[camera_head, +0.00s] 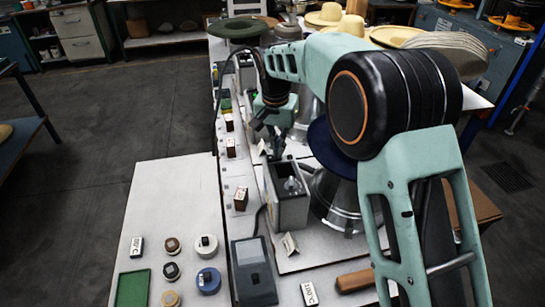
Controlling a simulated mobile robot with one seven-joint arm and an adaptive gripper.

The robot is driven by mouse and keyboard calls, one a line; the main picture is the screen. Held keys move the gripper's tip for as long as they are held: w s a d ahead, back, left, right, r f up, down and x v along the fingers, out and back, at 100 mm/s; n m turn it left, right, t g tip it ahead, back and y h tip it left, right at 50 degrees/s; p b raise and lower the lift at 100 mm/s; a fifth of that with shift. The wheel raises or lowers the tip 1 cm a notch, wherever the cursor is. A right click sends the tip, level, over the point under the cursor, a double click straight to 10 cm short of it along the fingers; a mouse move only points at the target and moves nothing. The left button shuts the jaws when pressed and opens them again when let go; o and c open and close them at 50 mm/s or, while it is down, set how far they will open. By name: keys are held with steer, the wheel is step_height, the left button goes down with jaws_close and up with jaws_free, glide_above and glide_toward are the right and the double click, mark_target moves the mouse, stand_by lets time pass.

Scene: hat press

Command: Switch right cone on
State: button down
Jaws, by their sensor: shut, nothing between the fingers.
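A metal cone-shaped press (343,207) stands on the bench at the near right, with a dark blue hat (322,150) on top. Beside it on the left is a grey open-topped box (291,212) with a small light knob or switch inside. Whether the switch is on or off is too small to tell. A second similar box (246,75) stands farther back, and a cone near it is mostly hidden by my arm. My gripper (274,148) points downward just behind the near box, shut and empty. It seems apart from the box, though the dark fingers are hard to separate.
A dark flat device (252,270) lies in front of the near box. A white side table (178,207) holds a green tray (132,288) and several round pots. Small brown blocks (241,198) line the bench's left side. Straw hats (328,15) lie at the back. Floor at left is clear.

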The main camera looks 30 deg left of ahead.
steer(key=shift+f, duration=0.1)
steer(key=shift+r+p, duration=2.75)
steer(key=shift+r, duration=0.8)
